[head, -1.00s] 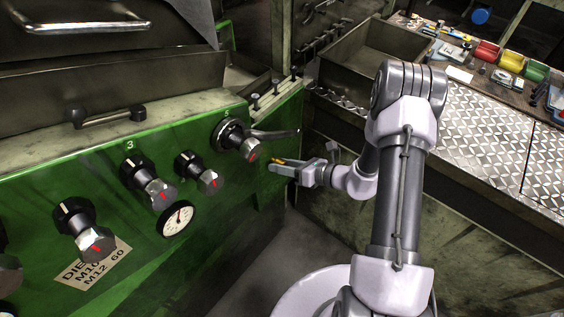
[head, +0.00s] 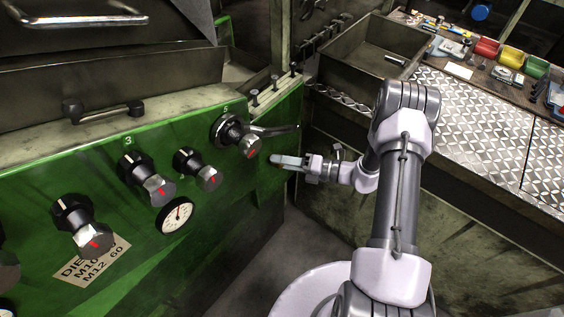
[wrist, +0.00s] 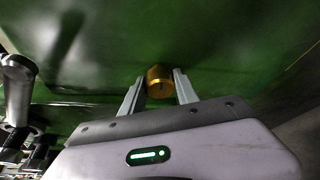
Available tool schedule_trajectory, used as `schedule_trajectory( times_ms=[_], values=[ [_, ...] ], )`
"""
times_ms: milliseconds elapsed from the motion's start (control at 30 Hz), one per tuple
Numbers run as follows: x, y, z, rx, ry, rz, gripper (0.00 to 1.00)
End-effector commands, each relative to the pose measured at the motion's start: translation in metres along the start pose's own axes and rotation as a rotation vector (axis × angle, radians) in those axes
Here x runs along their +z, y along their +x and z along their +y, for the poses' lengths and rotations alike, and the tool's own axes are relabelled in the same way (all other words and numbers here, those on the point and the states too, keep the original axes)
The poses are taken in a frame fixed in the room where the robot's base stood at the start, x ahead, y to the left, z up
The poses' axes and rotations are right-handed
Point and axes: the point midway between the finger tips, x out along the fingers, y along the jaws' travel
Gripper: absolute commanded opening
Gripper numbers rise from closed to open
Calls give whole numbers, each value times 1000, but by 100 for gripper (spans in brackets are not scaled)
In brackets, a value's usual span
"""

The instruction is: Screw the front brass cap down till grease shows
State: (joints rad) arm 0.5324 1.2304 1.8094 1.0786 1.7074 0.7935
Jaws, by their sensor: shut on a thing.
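The brass cap (wrist: 159,82) shows in the wrist view between my two fingertips, against the green panel. It is a short golden cylinder with a small dark mark. My gripper (wrist: 158,86) is shut on it, one finger on each side. In the head view my gripper (head: 281,161) reaches left to the green panel, below and right of the knob marked 5. The cap is mostly hidden by the fingers there. I cannot make out any grease around it.
Several knobs and a dial gauge (head: 176,215) lie to the left on the green panel (head: 225,225). A metal bin (head: 352,75) and a tread-plate bench (head: 490,130) stand to the right.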

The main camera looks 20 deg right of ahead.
Motion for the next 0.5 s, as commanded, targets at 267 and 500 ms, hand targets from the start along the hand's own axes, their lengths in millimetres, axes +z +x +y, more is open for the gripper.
schedule_trajectory(
  times_ms=[267,500],
  values=[
    [0,0,0,14,34,0,0],
    [0,0,0,15,35,0,0]
  ],
)
